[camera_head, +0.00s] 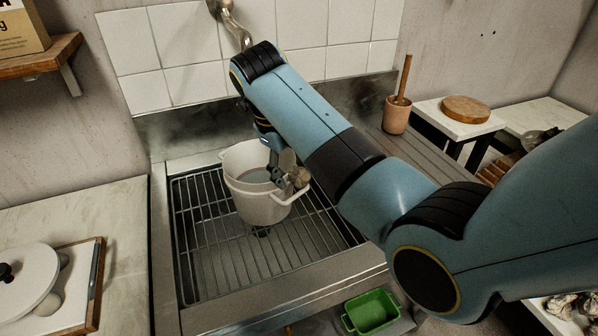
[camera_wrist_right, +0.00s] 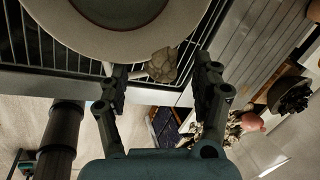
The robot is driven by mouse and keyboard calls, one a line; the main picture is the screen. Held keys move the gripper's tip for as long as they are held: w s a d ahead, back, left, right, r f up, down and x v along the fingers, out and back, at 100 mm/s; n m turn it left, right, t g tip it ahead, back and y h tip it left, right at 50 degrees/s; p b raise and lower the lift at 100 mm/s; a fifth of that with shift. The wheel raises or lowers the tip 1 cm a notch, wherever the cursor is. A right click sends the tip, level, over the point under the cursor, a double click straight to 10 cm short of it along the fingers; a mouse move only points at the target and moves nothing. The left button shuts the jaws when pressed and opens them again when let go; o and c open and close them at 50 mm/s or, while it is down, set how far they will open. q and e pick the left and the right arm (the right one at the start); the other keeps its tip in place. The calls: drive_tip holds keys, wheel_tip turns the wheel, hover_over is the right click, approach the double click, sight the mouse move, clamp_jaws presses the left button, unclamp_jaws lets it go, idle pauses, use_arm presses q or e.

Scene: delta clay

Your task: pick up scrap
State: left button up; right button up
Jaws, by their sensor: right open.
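A rough tan lump of clay scrap (camera_head: 299,178) shows at the right rim of a white bucket (camera_head: 258,205), by its side handle. In the right wrist view the scrap (camera_wrist_right: 163,65) lies between and just beyond my fingertips, against the bucket's outer edge (camera_wrist_right: 60,32). My right gripper (camera_head: 282,168) points down at the bucket's right side, partly hidden by my own arm. In the right wrist view my right gripper (camera_wrist_right: 162,74) is open, one finger on each side of the scrap. I cannot tell whether they touch. My left gripper is not in view.
The bucket stands on a wire rack (camera_head: 205,245) in a metal sink, under a tap (camera_head: 232,22). A green tray (camera_head: 371,312) is in front. A pot with a wooden tool (camera_head: 397,115) stands behind right. A white wheel (camera_head: 25,285) is on the left counter.

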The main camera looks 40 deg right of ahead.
drive_tip(key=shift+x, duration=1.45)
drive_tip(key=shift+r, duration=0.1)
clamp_jaws()
drive_tip(key=shift+r, duration=0.6)
wheel_tip(320, 180, up, 3)
drive_tip(key=shift+f+b, duration=0.15)
drive_tip(key=shift+b, duration=0.2)
drive_tip(key=s+d+r+p, duration=0.3)
drive_tip(key=s+d+r, duration=0.3)
drive_tip(key=s, duration=0.3)
drive_tip(key=shift+s+d+r, duration=0.4)
drive_tip(key=shift+r, duration=0.15)
